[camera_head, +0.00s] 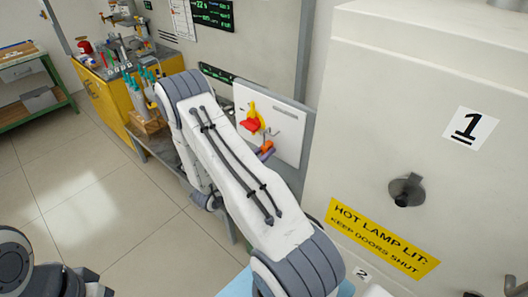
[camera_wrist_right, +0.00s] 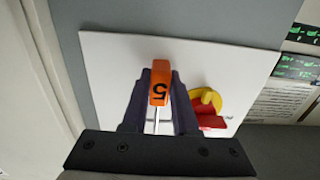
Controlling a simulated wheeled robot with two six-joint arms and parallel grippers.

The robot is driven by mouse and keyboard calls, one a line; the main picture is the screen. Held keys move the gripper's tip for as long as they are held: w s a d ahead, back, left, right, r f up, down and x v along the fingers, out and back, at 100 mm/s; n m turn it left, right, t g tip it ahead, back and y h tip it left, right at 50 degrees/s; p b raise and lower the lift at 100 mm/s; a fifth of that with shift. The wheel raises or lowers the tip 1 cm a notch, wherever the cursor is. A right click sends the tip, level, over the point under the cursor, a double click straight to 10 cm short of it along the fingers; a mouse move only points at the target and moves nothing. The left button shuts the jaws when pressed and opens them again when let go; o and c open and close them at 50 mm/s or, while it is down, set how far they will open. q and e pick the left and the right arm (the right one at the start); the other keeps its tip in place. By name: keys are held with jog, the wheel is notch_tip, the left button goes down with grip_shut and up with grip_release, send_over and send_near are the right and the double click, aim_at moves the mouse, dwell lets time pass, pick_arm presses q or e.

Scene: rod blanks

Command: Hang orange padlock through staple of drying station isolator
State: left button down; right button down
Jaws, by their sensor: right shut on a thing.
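The orange padlock (camera_wrist_right: 160,88) is marked with a 5 and sits between the two dark fingertips of my right gripper (camera_wrist_right: 160,98), which is shut on it. Its thin metal shackle (camera_wrist_right: 156,120) shows in the wrist view. In the head view the padlock (camera_head: 267,146) is a small orange patch at my right gripper (camera_head: 264,153), just below and right of the isolator. The isolator (camera_head: 251,119) has a yellow part and a red handle on a white panel; it also shows in the wrist view (camera_wrist_right: 211,112), beside the padlock. I cannot make out the staple clearly. My left gripper is out of view.
The white panel (camera_head: 286,141) is on the grey station. A large pale cabinet (camera_head: 350,120) with a yellow hot-lamp sign (camera_head: 382,240) stands close on the right. A yellow bench (camera_head: 100,92) with tools is at back left. The floor (camera_head: 85,190) at left is clear.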

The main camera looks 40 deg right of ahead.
jog(key=c, duration=0.6)
grip_release()
jog(key=shift+a+f, duration=0.1)
